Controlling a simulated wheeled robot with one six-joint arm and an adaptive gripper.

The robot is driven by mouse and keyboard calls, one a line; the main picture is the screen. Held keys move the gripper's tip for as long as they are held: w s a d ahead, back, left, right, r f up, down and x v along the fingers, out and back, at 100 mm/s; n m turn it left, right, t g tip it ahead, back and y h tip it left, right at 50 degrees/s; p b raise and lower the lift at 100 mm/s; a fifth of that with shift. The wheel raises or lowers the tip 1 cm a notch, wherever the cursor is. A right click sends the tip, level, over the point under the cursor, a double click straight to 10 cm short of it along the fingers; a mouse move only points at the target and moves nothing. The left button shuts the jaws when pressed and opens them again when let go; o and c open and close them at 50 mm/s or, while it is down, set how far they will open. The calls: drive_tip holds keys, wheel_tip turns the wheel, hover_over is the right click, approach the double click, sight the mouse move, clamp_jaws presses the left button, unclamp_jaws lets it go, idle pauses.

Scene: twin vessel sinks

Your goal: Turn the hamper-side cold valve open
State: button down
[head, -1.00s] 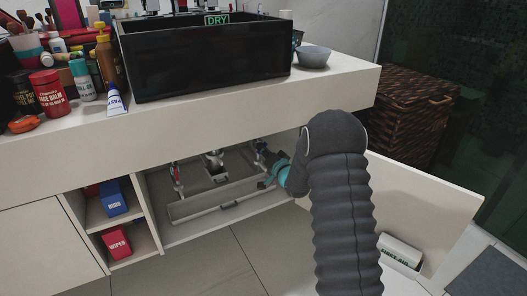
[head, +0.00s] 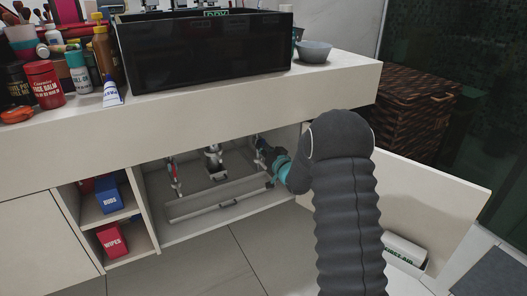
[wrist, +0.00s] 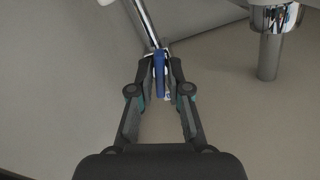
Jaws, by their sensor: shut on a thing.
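A blue valve handle (wrist: 159,72) sits at the end of a shiny chrome pipe (wrist: 146,22) in the wrist view. My gripper (wrist: 162,70) is shut on this handle, with one finger on each side. The handle stands nearly upright in the picture, at an angle to the pipe. In the head view my gripper (head: 264,150) reaches into the right side of the open cabinet under the sink. There the handle is too small and covered to make out. A wicker hamper (head: 412,112) stands to the right of the counter.
A chrome drain (wrist: 271,45) hangs to the right in the wrist view. Red-handled plumbing (head: 173,178) is at the cabinet's left. The open door (head: 420,205) is right of my arm; shelves with boxes (head: 110,200) are left.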

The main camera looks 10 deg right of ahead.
drive_tip(key=shift+n, duration=1.8)
drive_tip(key=c, duration=1.1)
unclamp_jaws()
drive_tip(key=shift+c, duration=0.2)
drive_tip(key=v, duration=1.2)
